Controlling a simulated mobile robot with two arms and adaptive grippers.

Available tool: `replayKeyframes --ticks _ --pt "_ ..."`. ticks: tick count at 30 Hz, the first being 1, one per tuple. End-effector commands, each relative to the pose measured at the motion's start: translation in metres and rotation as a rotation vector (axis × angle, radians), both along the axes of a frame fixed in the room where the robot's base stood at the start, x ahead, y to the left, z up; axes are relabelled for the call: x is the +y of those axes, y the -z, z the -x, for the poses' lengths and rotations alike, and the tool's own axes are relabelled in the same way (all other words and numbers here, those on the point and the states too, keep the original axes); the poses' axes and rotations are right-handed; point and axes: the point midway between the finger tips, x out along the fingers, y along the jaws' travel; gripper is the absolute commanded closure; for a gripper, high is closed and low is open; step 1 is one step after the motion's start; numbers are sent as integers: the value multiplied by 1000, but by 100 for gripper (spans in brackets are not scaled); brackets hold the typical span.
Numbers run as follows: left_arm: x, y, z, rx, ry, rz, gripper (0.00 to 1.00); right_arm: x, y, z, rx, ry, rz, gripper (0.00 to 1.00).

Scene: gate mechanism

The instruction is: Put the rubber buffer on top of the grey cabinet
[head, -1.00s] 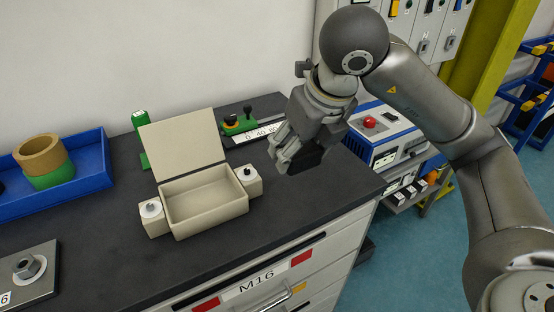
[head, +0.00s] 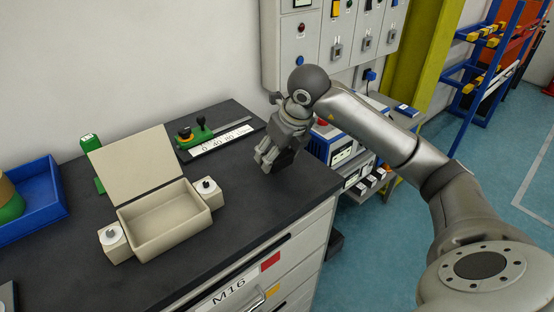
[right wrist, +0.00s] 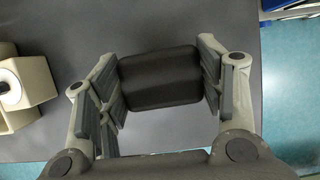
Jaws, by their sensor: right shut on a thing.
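My right gripper (head: 268,162) is shut on the rubber buffer (right wrist: 160,80), a black block with rounded edges. In the right wrist view the buffer sits between the two fingers. In the head view the buffer (head: 284,158) is a dark shape partly hidden by the fingers. The gripper is above the right end of the dark worktop; the exact height is hard to tell. Grey cabinet fronts (head: 312,47) with switches stand against the wall behind the gripper; their top is out of view. My left gripper is not in view.
An open beige box (head: 165,222) with a raised lid stands on the dark worktop (head: 235,210). Behind it are a green-based device (head: 195,133) and a white scale strip (head: 218,140). A blue tray (head: 40,195) is at left. Blue-and-white equipment (head: 338,150) stands right of the bench.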

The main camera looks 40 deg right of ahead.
Motion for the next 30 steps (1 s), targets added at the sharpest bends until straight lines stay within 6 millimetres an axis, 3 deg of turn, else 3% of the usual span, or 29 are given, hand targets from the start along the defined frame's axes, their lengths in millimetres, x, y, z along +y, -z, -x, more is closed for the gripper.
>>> replayKeyframes --ticks 7,20,21,25,30 --pt "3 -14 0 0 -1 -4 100 2 23 1 2 -2 -1 65" --pt "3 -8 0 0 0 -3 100 2 31 1 0 -2 -1 65" --pt "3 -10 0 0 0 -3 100 2 30 1 0 -2 -1 34" --pt "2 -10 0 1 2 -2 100 2 30 1 1 -2 -2 17" --pt "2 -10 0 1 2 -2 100 2 30 1 1 -2 -2 16"
